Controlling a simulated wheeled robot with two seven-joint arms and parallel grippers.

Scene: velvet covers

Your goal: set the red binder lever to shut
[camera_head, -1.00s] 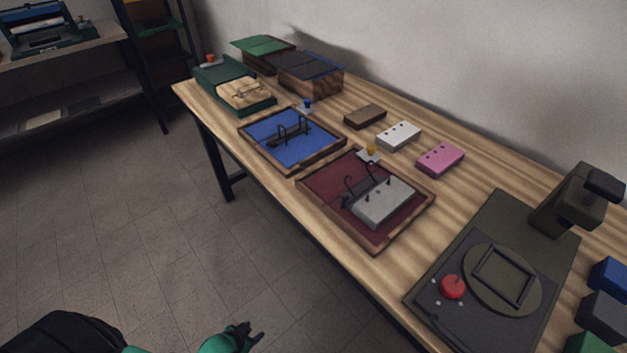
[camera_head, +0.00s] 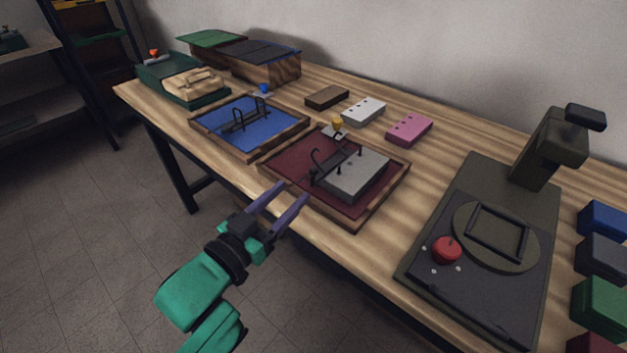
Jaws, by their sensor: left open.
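The red binder (camera_head: 290,163) lies open on the table, a dark red board in a wooden frame. A dark metal ring mechanism (camera_head: 325,168) stands on it, with curved prongs raised on its left side. A grey punched block (camera_head: 356,174) sits on the binder's right part, with thin posts at its holes. I cannot clearly make out which piece is the lever. My left gripper (camera_head: 290,194) is open and empty, with two purple fingers pointing at the binder's near left edge. It appears just short of the table's front edge. My right gripper is out of view.
A blue binder (camera_head: 232,139) with closed-looking rings lies to the left. Brown (camera_head: 327,97), white (camera_head: 363,111) and pink (camera_head: 410,129) blocks lie behind. A yellow knob (camera_head: 338,121) stands behind the red binder. A dark machine with a red knob (camera_head: 447,249) stands right.

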